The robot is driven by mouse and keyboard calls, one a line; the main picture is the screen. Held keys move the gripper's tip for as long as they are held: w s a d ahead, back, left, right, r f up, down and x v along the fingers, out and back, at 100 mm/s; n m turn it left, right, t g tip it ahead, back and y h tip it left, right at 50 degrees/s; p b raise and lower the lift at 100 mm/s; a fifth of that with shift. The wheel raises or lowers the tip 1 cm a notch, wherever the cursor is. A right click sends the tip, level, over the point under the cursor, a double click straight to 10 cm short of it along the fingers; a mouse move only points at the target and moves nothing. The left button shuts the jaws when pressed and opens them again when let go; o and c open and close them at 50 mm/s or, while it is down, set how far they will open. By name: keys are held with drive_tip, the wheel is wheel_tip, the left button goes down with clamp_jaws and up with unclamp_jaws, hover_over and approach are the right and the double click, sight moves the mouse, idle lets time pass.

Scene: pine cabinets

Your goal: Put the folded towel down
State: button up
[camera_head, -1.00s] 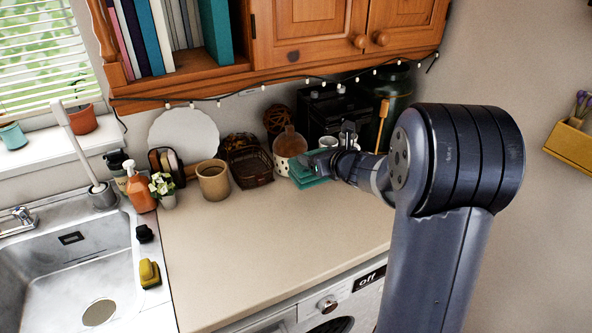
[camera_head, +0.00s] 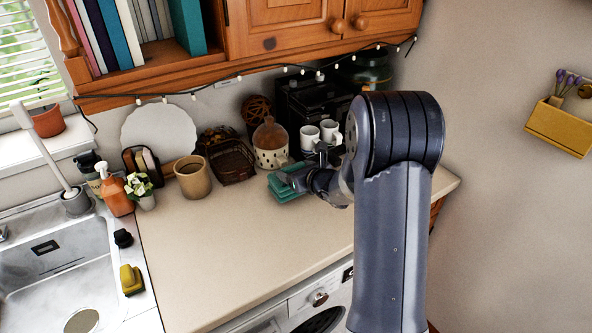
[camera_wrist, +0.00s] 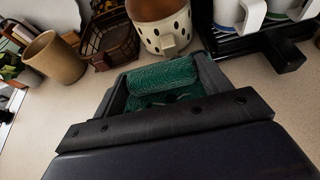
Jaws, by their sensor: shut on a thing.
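The folded towel is green and shows in the head view (camera_head: 283,188), at the end of my arm over the counter. In the wrist view the towel (camera_wrist: 160,76) sits between the two fingers of my gripper (camera_wrist: 160,82). My gripper also shows in the head view (camera_head: 296,181), shut on the towel. The beige counter (camera_head: 230,250) lies below. I cannot tell whether the towel touches the counter. My gripper hides part of the towel.
A spotted pot (camera_head: 270,150), a dark wicker basket (camera_head: 232,165) and a tan cup (camera_head: 193,178) stand behind and left of the towel. White mugs (camera_head: 310,137) stand at a black coffee machine (camera_head: 300,100). The front and middle of the counter are clear.

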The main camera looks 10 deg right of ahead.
drive_tip(key=shift+f+b, duration=0.5)
drive_tip(key=shift+b, duration=0.45)
drive_tip(key=o, duration=1.3)
drive_tip(key=shift+o, duration=0.2)
drive_tip(key=shift+r, duration=0.1)
drive_tip(key=shift+s+r+p, duration=0.1)
drive_tip(key=shift+r+p, duration=0.7)
drive_tip(key=shift+p, duration=0.4)
drive_tip(key=b+v, duration=0.1)
drive_tip(key=v, duration=1)
drive_tip(key=shift+s+d+b, duration=0.15)
drive_tip(key=shift+s+b, duration=0.25)
drive_tip(key=shift+f, duration=0.15)
drive_tip(key=x, duration=1.2)
drive_tip(key=shift+w+f, duration=0.15)
drive_tip(key=shift+f, duration=0.45)
